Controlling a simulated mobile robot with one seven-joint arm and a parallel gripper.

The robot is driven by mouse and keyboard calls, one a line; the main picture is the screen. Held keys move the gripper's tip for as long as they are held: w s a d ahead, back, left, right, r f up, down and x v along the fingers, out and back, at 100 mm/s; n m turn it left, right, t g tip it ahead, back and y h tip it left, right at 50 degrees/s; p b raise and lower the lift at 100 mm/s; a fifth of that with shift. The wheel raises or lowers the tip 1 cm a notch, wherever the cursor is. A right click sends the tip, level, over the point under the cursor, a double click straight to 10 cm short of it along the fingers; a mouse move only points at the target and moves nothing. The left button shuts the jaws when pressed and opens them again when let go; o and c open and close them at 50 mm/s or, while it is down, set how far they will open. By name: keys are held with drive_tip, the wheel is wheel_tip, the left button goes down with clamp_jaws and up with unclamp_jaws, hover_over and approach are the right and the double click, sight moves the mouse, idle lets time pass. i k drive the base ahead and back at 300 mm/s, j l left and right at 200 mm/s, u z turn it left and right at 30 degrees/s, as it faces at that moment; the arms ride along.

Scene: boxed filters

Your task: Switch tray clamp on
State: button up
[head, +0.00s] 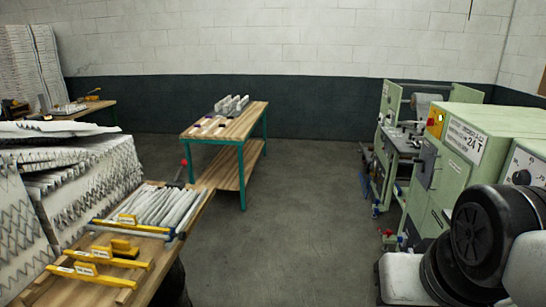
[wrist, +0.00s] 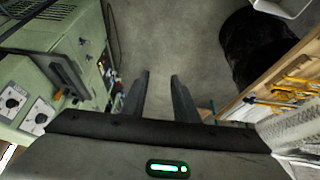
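I cannot tell which control is the tray clamp switch; labels are too small to read. A green machine (head: 478,130) stands at the right in the head view, with a yellow panel (head: 435,121) bearing a red button. A black knob (head: 522,178) sits on a white plate on the green housing at the far right. The wrist view shows a green machine (wrist: 62,45) at left with two black knobs on white plates, a left knob (wrist: 12,103) and a right knob (wrist: 40,118). My gripper (wrist: 160,76) is open and empty over bare floor, apart from these controls.
A green-legged table (head: 245,116) stands at the back. Another machine (head: 393,150) stands at back right. The grey floor (head: 290,220) between is clear.

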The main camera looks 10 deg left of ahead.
sight(183, 163)
drive_tip(key=i+j+u, duration=0.25)
drive_tip(key=i, duration=0.6)
drive_tip(key=i+u, duration=0.25)
drive_tip(key=i, duration=0.6)
drive_tip(key=i+l+u, duration=0.25)
drive_tip(key=i, duration=0.65)
